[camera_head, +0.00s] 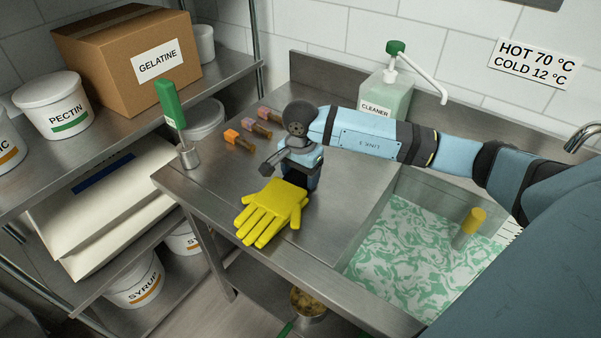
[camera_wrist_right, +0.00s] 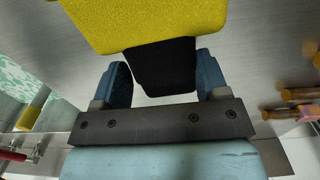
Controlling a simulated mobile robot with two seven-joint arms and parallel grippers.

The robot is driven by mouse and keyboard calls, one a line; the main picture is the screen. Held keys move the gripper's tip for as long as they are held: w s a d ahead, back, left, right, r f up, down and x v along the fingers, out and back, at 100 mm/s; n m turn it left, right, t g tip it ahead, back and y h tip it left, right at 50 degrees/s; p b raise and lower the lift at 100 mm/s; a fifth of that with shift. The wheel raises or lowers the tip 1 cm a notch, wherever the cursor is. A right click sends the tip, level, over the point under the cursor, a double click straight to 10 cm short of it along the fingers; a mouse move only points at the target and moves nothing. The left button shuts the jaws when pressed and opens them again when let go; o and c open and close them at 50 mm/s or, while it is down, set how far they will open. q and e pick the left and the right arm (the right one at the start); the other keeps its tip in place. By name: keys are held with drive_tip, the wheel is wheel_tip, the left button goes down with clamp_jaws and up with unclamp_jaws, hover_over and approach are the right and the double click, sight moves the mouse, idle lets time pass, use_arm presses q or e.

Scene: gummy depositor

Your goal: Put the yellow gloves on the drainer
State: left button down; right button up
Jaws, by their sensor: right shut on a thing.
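The yellow gloves (camera_head: 270,208) show as one flat glove shape, fingers toward the front left, over the steel drainer (camera_head: 338,225) beside the sink. I cannot tell whether they touch the steel. My right gripper (camera_head: 299,180) is at their cuff end, shut on them. In the right wrist view, a black piece (camera_wrist_right: 165,75) at the edge of the yellow gloves (camera_wrist_right: 145,25) sits between the fingers of my right gripper (camera_wrist_right: 163,62). My left gripper is out of view.
Small brushes with wooden handles (camera_head: 240,140) lie behind the gloves. A green-handled tool (camera_head: 171,103) stands in a steel cup (camera_head: 188,156) at the left corner. A cleaner bottle (camera_head: 386,97) stands behind my arm. The sink (camera_head: 400,240) holds green-white foamy water and a yellow-topped object (camera_head: 473,219).

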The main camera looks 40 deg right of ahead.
drive_tip(key=shift+f, duration=0.1)
drive_tip(key=o, duration=1.3)
drive_tip(key=shift+c, duration=0.2)
wheel_tip(320, 180, up, 12)
drive_tip(key=shift+b, duration=0.4)
